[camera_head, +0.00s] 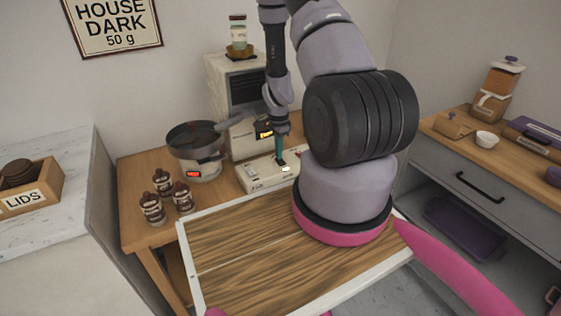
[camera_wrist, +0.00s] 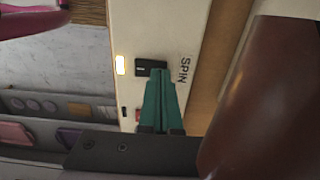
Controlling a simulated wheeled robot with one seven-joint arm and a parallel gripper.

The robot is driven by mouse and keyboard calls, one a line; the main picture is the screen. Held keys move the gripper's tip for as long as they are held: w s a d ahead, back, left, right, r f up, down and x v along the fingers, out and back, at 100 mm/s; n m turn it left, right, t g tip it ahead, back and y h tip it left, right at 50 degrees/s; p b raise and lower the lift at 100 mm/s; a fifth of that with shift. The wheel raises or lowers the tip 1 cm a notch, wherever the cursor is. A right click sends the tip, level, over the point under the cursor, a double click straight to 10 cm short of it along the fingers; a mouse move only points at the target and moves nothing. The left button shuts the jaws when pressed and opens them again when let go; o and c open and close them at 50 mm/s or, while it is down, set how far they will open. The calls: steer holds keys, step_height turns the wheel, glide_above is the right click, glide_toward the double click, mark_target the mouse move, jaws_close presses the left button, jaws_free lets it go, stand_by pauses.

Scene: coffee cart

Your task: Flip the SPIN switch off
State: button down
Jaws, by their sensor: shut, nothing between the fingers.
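The SPIN switch (camera_wrist: 149,67) is a small black rocker on a cream panel (camera_wrist: 187,20), beside the printed word SPIN (camera_wrist: 184,70). In the head view my gripper (camera_head: 279,158) points down at the cream switch box (camera_head: 255,178), where the lit lamp (camera_head: 286,168) also shows.
A dark pan (camera_head: 197,134) on a base with a red display stands left of the box. Several brown bottles (camera_head: 152,208) stand at the table's left. A cream machine (camera_head: 222,85) rises behind the box. The wooden tray (camera_head: 225,245) in front is bare.

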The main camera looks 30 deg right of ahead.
steer(key=shift+f, duration=0.45)
steer(key=shift+r, duration=3.55)
